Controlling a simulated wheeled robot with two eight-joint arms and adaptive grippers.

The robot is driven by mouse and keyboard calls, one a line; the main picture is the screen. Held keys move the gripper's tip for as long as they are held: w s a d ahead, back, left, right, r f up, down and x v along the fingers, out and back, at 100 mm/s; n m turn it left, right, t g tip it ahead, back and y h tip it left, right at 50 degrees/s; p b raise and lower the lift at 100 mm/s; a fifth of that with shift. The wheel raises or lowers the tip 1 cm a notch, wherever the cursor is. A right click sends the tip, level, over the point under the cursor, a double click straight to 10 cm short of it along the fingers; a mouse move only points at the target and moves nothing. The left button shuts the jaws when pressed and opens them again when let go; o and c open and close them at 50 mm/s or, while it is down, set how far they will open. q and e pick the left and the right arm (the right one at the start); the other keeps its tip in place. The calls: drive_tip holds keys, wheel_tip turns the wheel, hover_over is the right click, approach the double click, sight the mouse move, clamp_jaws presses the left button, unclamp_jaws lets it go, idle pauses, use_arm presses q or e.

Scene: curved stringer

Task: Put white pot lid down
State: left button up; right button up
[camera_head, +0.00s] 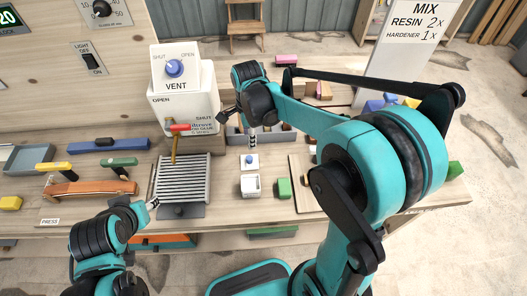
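A small white lid (250,164) with a blue knob appears just behind the open white pot (250,187) on the bench. I cannot tell whether the lid rests on the bench or hangs slightly above it. My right gripper (253,143) points down from above, its fingertips right over the blue knob. Its fingers look narrow and close together from this angle, and contact with the knob is unclear. My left gripper (154,204) is low at the front left, by the ribbed grey rack (182,180), away from the pot; its finger opening is too small to judge.
A green block (284,188) stands just right of the pot, beside a wooden board (306,196). A grey divided tray (236,138) lies behind the lid. A red-headed hammer (176,140) stands at the rack, near the white vent box (182,108). Bare bench shows around the pot.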

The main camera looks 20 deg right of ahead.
drive_tip(key=s+d+r+n+t, duration=0.1)
drive_tip(key=s+r+n+t, duration=0.1)
drive_tip(key=s+n, duration=0.5)
drive_tip(key=s+d+r+n+t, duration=0.1)
drive_tip(key=s+r+n+t, duration=0.2)
drive_tip(key=s+n, duration=0.5)
drive_tip(key=n+t, duration=0.1)
drive_tip(key=n, duration=0.3)
drive_tip(key=shift+s+d+r, duration=0.2)
drive_tip(key=shift+s+r, duration=0.05)
drive_tip(key=shift+s, duration=0.05)
wheel_tip(320, 180, down, 4)
drive_tip(key=b, duration=0.3)
drive_tip(key=shift+r, duration=0.25)
